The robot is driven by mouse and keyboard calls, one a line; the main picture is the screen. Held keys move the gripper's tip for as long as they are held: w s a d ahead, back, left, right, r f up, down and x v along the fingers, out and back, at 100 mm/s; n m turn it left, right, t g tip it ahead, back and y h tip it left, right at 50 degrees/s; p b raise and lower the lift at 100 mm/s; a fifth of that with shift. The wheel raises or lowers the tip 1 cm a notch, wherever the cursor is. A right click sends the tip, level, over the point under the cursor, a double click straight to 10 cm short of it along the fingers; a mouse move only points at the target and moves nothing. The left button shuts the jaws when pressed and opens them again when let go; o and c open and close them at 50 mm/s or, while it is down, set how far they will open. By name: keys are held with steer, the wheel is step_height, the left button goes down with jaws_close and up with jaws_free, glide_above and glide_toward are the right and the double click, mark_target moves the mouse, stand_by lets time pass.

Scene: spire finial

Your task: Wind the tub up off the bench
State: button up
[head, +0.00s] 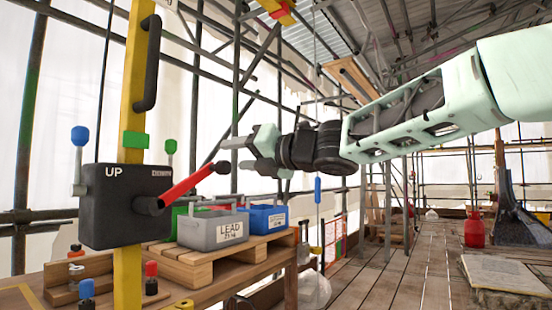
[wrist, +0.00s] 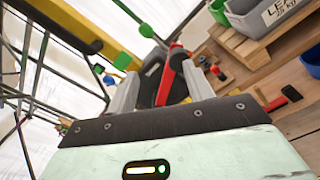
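A black control box (head: 125,205) marked UP and DOWN is mounted on a yellow post (head: 136,90). A red lever (head: 185,187) with a black knob sticks out of it, slanting up to the right. My gripper (head: 232,155) is open beside the lever's knob end. In the wrist view the red lever (wrist: 170,72) shows between my two spread fingers, nearer the right one; I cannot tell whether it touches. A grey tub (head: 212,231) labelled LEAD stands on a wooden pallet on the bench, with a blue tub (head: 268,218) behind it and a green tub (head: 180,215) partly hidden.
The wooden bench (head: 190,290) holds small blue- and red-topped items. Scaffold poles stand close behind the post. A black handle (head: 150,62) is on the post above the box. A blue piece (head: 317,190) hangs on a line. The plank floor (head: 400,265) at right has free room.

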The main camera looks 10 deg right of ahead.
steer(key=v, duration=0.9)
steer(key=shift+d, duration=0.2)
steer(key=shift+s+f, duration=0.1)
steer(key=s+f+m+g+h, duration=0.1)
steer(key=s+f+m+h, duration=0.25)
steer(key=f+m, duration=0.7)
steer(key=s+f+m+g+h, duration=0.15)
steer(key=f+m+h, duration=0.35)
steer(key=f+m, duration=0.55)
steer(key=s+d+f+m+g+h, duration=0.2)
steer(key=s+f+m+g, duration=0.1)
steer(key=s+f, duration=0.45)
steer(key=s+d+f+m+g+h, duration=0.1)
steer(key=s+d+f+m+g, duration=0.25)
steer(key=s+f, duration=0.4)
steer(key=s+d+f+m+g+h, duration=0.1)
steer(key=s+f+m+g+h, duration=0.25)
steer(key=s, duration=0.65)
step_height(320, 180, up, 23)
steer(key=y+p, duration=0.1)
steer(key=p, duration=2.3)
steer(key=shift+s+d+f+t+y, duration=0.15)
steer(key=shift+f+t+y, duration=0.1)
steer(key=shift+t+y, duration=0.2)
